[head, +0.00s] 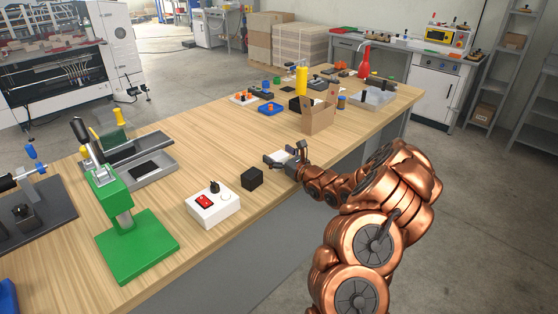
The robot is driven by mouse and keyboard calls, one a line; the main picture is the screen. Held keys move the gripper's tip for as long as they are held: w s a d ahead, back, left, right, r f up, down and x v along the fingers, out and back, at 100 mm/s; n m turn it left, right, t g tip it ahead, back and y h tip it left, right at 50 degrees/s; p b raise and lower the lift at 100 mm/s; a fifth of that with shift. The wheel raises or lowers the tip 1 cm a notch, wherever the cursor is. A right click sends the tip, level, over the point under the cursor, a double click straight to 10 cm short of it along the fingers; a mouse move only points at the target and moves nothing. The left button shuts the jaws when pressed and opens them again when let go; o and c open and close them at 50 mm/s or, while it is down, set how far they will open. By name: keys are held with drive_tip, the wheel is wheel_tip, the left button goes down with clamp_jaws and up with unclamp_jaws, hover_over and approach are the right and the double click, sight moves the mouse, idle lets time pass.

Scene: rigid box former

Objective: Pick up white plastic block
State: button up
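The white plastic block (281,156) is small and pale and lies at the table's front edge side, right of the black cube. My gripper (284,157) reaches in from the right, low over the table. Its dark fingers are spread, one on the near left side of the block and one on the far right side. The block shows between them, partly hidden by the gripper. A gap seems to show beside it, but contact is too small to make out.
A black cube (252,179) and a white switch box (213,208) with a red switch stand left of my gripper. A green press (137,244) is at the left. Bare tabletop (215,150) lies beyond the gripper.

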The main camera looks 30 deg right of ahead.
sight(277, 153)
drive_tip(key=shift+a, duration=0.2)
drive_tip(key=c, duration=1.3)
drive_tip(key=shift+r+b, duration=0.8)
drive_tip(key=shift+r, duration=4.2)
